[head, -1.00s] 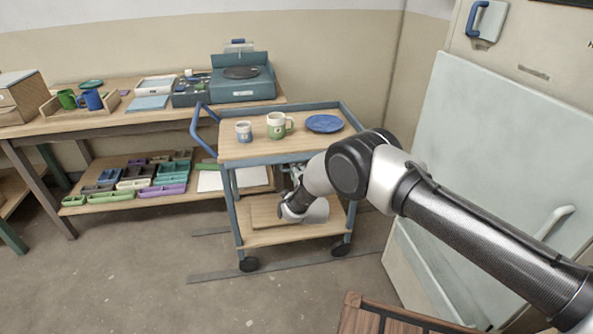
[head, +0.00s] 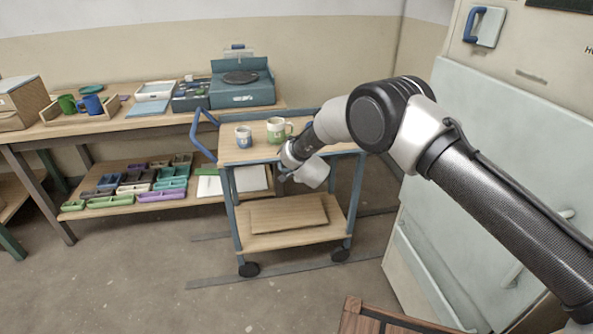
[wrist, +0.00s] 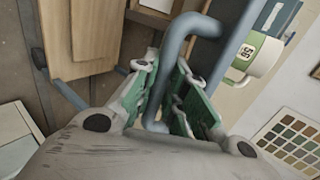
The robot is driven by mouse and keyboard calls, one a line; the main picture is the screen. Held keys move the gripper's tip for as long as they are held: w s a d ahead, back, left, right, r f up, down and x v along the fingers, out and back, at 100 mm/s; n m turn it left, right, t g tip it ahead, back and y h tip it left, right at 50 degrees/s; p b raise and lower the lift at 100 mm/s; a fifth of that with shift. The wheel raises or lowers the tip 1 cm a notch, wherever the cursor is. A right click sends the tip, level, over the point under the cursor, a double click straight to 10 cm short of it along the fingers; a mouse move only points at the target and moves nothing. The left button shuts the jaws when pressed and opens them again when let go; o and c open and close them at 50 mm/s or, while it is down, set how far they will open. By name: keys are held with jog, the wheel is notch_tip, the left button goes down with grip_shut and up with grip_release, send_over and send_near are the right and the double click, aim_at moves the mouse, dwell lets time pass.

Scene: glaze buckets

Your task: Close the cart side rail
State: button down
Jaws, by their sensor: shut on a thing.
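The cart (head: 237,222) has a blue-grey frame and wooden shelves. Its side rail (wrist: 172,48) is a bent blue-grey tube along the near side of the top shelf, seen in the wrist view. My gripper (head: 284,170) is at that near side, just below the top shelf's edge. In the wrist view its green-padded fingers (wrist: 168,72) are shut on the rail, one on each side of the tube. In the head view my gripper and arm hide most of the rail.
A small blue-and-white cup (head: 243,137) and a green-and-white mug (head: 277,131) stand on the top shelf; the mug also shows near the rail in the wrist view (wrist: 262,58). A loose board (head: 289,213) lies on the lower shelf. A workbench (head: 135,122) stands behind at left.

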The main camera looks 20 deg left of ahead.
jog(key=shift+w+r, duration=0.15)
jog(key=shift+r, duration=0.05)
jog(key=c, duration=1.7)
grip_release()
jog(key=shift+f, duration=0.1)
jog(key=v, duration=1.2)
jog(key=shift+a, duration=0.15)
jog(key=shift+o, duration=0.3)
